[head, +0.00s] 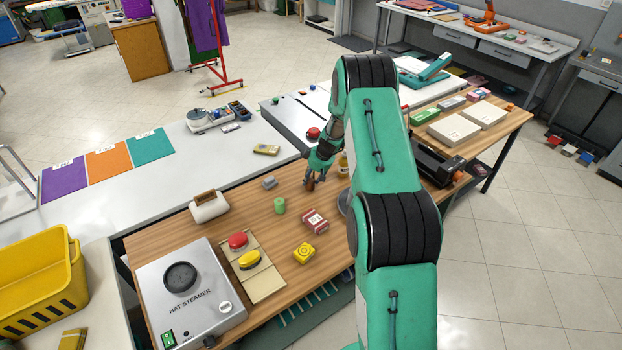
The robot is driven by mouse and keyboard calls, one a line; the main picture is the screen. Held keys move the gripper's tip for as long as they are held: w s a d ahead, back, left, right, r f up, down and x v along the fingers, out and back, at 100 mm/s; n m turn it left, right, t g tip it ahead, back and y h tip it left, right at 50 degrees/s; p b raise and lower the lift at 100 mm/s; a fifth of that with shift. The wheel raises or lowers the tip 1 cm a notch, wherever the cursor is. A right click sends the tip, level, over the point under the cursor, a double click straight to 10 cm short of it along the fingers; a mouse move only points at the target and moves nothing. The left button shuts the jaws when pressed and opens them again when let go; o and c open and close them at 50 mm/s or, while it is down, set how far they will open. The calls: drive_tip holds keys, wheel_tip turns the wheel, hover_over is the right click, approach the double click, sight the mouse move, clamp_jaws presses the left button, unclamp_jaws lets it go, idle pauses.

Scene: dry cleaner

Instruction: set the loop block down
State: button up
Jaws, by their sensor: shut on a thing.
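My gripper (314,178) is over the wooden counter (340,262), near its back edge, with its fingers pointing down. It is shut on a small brown piece, the loop block (309,186), of which only a little shows between and below the fingers. The block is at or just above the wood; I cannot tell whether it touches. Its full shape is hidden by the fingers and by its small size in the view.
Near the gripper are a green cylinder (279,205), a grey block (269,182), a red-and-white box (314,220) and a yellow block (304,252). The hat steamer (205,305) and a button panel (264,284) stand at left. Bare wood lies between them.

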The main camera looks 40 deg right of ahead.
drive_tip(key=shift+f, duration=0.15)
drive_tip(key=o, duration=1.2)
drive_tip(key=v, duration=1.2)
drive_tip(key=shift+p, duration=0.3)
drive_tip(key=shift+r, duration=0.2)
